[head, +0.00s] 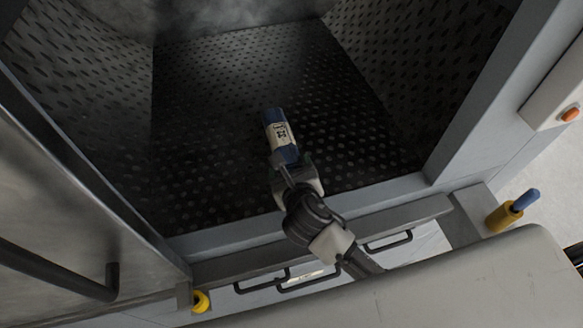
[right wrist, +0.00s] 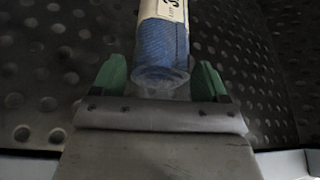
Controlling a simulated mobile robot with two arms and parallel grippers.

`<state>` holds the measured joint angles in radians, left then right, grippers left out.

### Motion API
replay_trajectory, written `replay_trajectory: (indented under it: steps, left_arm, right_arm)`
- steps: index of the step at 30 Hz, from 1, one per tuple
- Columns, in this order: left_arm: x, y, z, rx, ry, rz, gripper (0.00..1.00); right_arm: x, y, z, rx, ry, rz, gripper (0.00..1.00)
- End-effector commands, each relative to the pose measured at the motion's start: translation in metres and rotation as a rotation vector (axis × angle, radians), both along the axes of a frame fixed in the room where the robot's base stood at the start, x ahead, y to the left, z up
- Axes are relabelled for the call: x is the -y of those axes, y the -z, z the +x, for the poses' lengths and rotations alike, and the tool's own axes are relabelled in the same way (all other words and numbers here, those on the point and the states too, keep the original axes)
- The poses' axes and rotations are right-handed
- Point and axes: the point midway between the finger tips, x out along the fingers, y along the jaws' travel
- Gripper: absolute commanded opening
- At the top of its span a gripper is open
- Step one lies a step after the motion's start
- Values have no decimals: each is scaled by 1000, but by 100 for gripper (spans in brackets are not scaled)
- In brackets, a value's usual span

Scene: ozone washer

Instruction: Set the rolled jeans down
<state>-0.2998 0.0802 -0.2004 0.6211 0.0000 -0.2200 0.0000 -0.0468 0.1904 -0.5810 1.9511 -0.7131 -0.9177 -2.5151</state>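The rolled jeans (head: 281,135) are a blue denim roll with a pale printed label band. They are over the perforated dark floor of the washer chamber, pointing away from me; contact with the floor is hard to judge. My right gripper (head: 284,164) reaches in at the near end of the roll. In the right wrist view, the roll (right wrist: 161,55) has its near end between the green fingers of the right gripper (right wrist: 161,82). A narrow gap shows on each side, so the fingers look open around it. My left gripper is not in view.
The chamber floor (head: 215,85) is clear around the roll. A metal door (head: 75,190) with a dark handle stands open at the left. A raised sill (head: 230,238) crosses the front. A yellow and blue post (head: 506,215) is at the right.

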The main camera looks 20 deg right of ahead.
Motion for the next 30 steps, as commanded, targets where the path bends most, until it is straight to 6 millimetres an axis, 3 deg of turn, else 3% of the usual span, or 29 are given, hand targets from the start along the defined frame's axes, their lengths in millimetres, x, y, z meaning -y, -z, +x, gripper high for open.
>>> replay_trajectory:
  steps: [3, 14, 30]
  left_arm:
    - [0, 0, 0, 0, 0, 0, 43]
    - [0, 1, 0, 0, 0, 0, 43]
    - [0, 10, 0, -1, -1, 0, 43]
  right_arm:
    - [0, 0, 0, 0, 0, 0, 91]
    - [-1, -4, -4, 1, -1, 0, 91]
    - [-7, -40, -97, -2, -2, 2, 91]
